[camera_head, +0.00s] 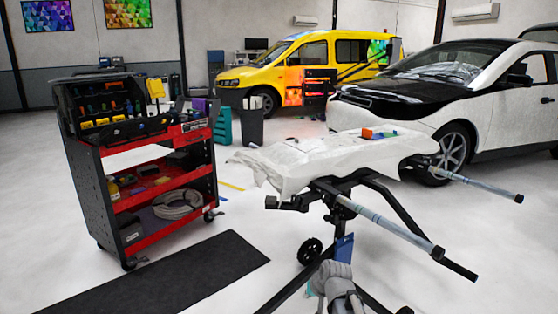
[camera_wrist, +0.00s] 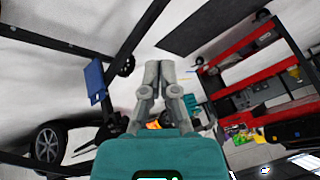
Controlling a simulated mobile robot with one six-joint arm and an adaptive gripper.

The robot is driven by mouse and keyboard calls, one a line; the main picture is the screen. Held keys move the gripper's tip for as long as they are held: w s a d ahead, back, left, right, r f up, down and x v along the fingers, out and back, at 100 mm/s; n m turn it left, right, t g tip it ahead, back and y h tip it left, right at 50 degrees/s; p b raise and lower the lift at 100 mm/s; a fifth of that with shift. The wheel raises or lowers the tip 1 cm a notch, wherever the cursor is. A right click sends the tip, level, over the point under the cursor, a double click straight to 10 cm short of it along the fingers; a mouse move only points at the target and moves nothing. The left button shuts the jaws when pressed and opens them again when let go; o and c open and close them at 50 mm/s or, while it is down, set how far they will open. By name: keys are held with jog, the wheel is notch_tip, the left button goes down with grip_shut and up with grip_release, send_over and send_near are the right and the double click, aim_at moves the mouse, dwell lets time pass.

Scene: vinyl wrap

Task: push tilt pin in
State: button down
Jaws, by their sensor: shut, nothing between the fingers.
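A black folding stand (camera_head: 385,203) with silver bars carries a white-covered panel (camera_head: 330,155) in the middle of the head view. A blue plate (camera_head: 345,247) hangs low on the stand. It also shows at the left of the wrist view (camera_wrist: 95,80). I cannot pick out the tilt pin in either view. My gripper (camera_wrist: 158,68) points away from the wrist camera with its fingers together and nothing between them. In the head view part of my arm and gripper (camera_head: 335,277) shows at the bottom, just below the blue plate; whether they touch cannot be told.
A red and black tool cart (camera_head: 140,165) stands at the left, with a black mat (camera_head: 170,280) before it. A white and black car (camera_head: 470,90) is at the right. A yellow van (camera_head: 300,68) is behind. Two silver bars reach out to the right from the stand.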

jog(key=s+d+g+h+p, duration=0.4)
jog(key=s+d, duration=0.4)
jog(key=s, duration=0.6)
notch_tip(320, 180, up, 38)
jog(key=g+p, duration=0.1)
jog(key=p, duration=3.5)
jog(key=shift+w+f, duration=0.2)
jog(key=shift+w, duration=0.05)
dwell(1.2)
